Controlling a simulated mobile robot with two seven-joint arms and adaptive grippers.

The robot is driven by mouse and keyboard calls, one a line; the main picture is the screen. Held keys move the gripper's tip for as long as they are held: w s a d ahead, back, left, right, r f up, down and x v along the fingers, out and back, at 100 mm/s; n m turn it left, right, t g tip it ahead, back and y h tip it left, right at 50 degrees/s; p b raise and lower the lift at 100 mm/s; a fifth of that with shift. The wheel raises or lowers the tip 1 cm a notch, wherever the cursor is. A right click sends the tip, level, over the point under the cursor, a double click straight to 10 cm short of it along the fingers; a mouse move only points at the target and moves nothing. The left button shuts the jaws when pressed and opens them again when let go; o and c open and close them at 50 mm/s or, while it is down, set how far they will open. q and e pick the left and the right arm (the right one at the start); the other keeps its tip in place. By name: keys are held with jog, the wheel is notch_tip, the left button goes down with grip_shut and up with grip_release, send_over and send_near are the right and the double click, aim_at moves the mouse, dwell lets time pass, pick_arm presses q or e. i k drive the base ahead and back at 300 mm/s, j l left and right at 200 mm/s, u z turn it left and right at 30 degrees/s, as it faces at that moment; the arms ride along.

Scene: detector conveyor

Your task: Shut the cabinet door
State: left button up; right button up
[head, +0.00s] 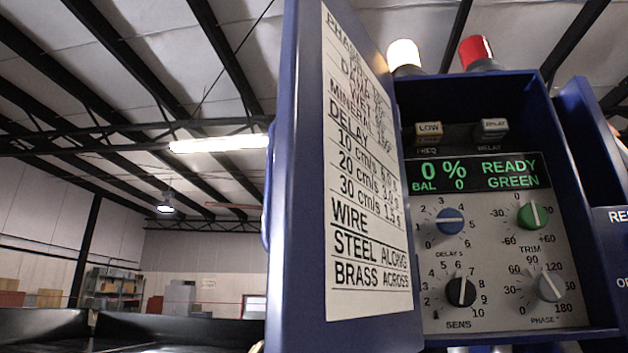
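The cabinet (590,338) is a dark blue box on the right, open at the front. Its door (295,200) is blue and stands open along the cabinet's left side, swung out toward me. A white printed label (368,230) covers the door's inner face. Inside is a control panel (490,270) with a display (480,173) reading 0 % and READY GREEN, above several knobs. Neither of my grippers can be made out in this view.
A white lamp (404,55) and a red lamp (477,50) stand on top of the cabinet. Another blue part (585,130) with a dark lettered panel (612,245) is at the right edge. Black surfaces (180,330) lie low on the left. The space left of the door looks clear.

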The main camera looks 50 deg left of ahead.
aim_at(343, 276)
jog(key=k+j, duration=0.1)
jog(key=j, duration=0.35)
jog(key=k+j, duration=0.1)
jog(key=j, duration=0.35)
jog(key=k+j, duration=0.1)
jog(key=j, duration=0.35)
